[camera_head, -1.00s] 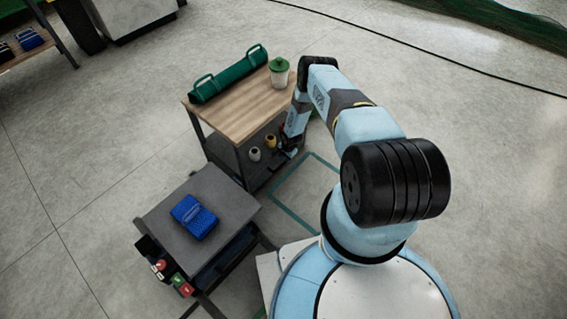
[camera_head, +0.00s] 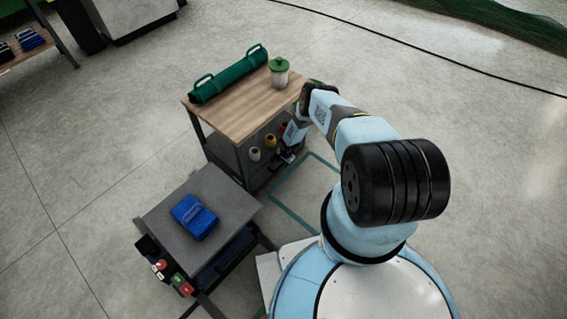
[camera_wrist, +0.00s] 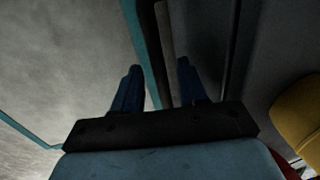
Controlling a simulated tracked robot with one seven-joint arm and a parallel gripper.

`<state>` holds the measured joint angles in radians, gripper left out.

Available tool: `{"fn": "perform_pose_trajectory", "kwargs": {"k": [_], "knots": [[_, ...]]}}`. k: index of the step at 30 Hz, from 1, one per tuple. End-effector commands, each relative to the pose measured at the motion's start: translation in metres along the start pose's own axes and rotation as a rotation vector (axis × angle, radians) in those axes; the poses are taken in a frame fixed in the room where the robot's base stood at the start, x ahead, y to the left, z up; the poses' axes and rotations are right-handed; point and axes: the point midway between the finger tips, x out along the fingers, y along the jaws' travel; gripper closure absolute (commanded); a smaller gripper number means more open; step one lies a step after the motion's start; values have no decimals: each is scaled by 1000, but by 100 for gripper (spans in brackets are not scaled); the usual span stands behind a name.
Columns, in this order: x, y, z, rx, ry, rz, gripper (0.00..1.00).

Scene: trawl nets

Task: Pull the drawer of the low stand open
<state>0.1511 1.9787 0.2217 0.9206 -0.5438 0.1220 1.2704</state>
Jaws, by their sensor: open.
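A stand with a wooden top (camera_head: 235,112) and a dark lower frame stands in the middle of the head view. My gripper (camera_head: 288,157) is low at its right front side, partly hidden by my arm. In the wrist view my gripper (camera_wrist: 158,88) is open, with two dark blue fingers. A thin grey bar (camera_wrist: 166,45), perhaps the drawer's handle, runs between the fingers' lines, beside a dark front (camera_wrist: 205,40). I cannot tell whether the fingers touch it. The drawer itself is hard to make out and no opening shows.
Yellow (camera_head: 270,141) and pale (camera_head: 255,154) small objects sit on the stand's shelf. A grey table (camera_head: 160,215) holds a blue object (camera_head: 194,217). Floor inside the teal outline (camera_head: 318,190) is clear.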

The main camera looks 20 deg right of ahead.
Motion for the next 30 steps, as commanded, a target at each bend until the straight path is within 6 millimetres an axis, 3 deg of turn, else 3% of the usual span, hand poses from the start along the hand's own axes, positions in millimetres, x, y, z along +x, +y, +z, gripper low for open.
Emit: {"fn": "perform_pose_trajectory", "kwargs": {"k": [2,15,30], "knots": [[0,0,0,0,0,0,59],[0,0,-1,2,0,0,100],[0,1,0,1,0,0,100]]}}
